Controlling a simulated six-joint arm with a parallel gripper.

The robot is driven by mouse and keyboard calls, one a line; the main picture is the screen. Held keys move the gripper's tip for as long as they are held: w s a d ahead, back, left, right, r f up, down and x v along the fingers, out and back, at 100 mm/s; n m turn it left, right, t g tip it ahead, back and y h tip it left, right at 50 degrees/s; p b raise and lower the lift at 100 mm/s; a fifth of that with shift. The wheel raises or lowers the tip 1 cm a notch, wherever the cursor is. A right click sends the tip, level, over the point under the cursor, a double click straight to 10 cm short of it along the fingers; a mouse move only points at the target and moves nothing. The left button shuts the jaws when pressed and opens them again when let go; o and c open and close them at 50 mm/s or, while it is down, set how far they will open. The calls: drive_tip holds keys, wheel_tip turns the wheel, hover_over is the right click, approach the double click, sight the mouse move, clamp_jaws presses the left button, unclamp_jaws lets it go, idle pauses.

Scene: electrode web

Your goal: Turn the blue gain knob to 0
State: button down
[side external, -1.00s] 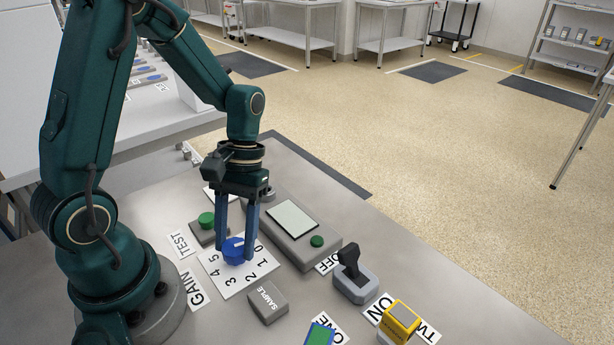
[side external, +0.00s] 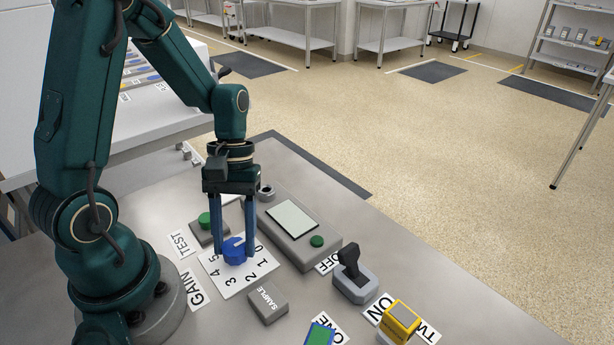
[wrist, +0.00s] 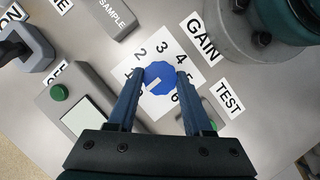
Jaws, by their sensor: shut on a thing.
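The blue gain knob (side external: 235,252) sits on a white numbered dial plate (side external: 228,286). My gripper (side external: 234,254) points straight down with one finger on each side of the knob, shut on it. In the wrist view the knob (wrist: 165,72) lies between the two fingertips (wrist: 160,74). Its white pointer mark (wrist: 154,85) points to the lower left, toward the low end of the scale near 0. The left finger partly hides the 0 and 1, so the exact alignment is hard to read. The 2, 3, 4, 5 and 6 show around the knob.
A grey box with a pale screen (side external: 292,217) and green button stands close right of the gripper. A green TEST knob (side external: 206,219) is behind left. A grey SAMPLE block (side external: 267,303), a black-handled switch (side external: 353,280) and a yellow block (side external: 399,321) stand nearer the front.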

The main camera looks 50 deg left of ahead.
drive_tip(key=shift+c, duration=1.5)
unclamp_jaws()
drive_tip(key=shift+v, duration=2.6)
drive_tip(key=s+d+r+m+t+y, duration=0.2)
drive_tip(key=d+r+m+t+y, duration=0.1)
drive_tip(key=r+m+t, duration=0.5)
drive_tip(key=shift+s+d+r+m+t, duration=0.25)
drive_tip(key=shift+s+d+m+t, duration=0.05)
drive_tip(key=shift+d+m, duration=0.35)
